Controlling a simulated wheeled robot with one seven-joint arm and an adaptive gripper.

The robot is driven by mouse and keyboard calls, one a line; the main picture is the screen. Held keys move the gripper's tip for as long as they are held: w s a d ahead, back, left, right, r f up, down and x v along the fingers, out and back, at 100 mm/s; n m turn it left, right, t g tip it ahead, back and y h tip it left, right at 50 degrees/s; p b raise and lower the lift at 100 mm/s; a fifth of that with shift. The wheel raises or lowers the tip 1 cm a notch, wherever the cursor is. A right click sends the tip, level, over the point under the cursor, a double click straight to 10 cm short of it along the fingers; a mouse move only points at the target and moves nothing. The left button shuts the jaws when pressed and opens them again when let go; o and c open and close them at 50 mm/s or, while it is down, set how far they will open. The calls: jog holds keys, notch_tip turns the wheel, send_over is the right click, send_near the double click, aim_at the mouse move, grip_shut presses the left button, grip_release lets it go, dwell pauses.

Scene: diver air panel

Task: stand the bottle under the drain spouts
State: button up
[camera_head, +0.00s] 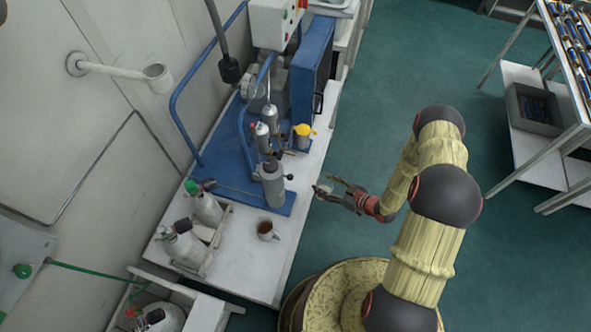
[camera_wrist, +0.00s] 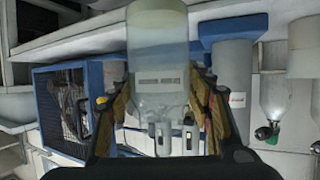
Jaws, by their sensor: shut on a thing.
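My gripper (camera_head: 328,190) is out over the floor, just right of the bench's front edge. It is shut on a translucent, pale bottle (camera_wrist: 158,50) with a small printed label, held between both fingers in the wrist view. In the head view the bottle (camera_head: 321,189) is small and partly hidden by the fingers. It appears clear of the bench. The blue air panel (camera_head: 228,150) stands on the bench to the left, with grey cylinders (camera_head: 272,183) upright on it. I cannot clearly make out the drain spouts.
A brown mug (camera_head: 267,231) stands near the bench's front edge. The bench top (camera_head: 240,262) is bare around the mug. A shelf rack (camera_head: 522,82) stands far right.

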jog(key=shift+w+a+f+b, duration=0.25)
jog(key=shift+w+a+b, duration=0.25)
jog(key=shift+w+a, duration=1.3)
jog(key=shift+w+a+f+b, duration=0.25)
jog(key=shift+w+a+b, duration=0.2)
jog(key=shift+w+a, duration=1.4)
jog(key=shift+w+a+f+b, duration=0.25)
jog(key=shift+w+a+b, duration=0.25)
jog(key=shift+w+a, duration=1.3)
jog(key=shift+f, duration=0.15)
jog(key=o, duration=1.2)
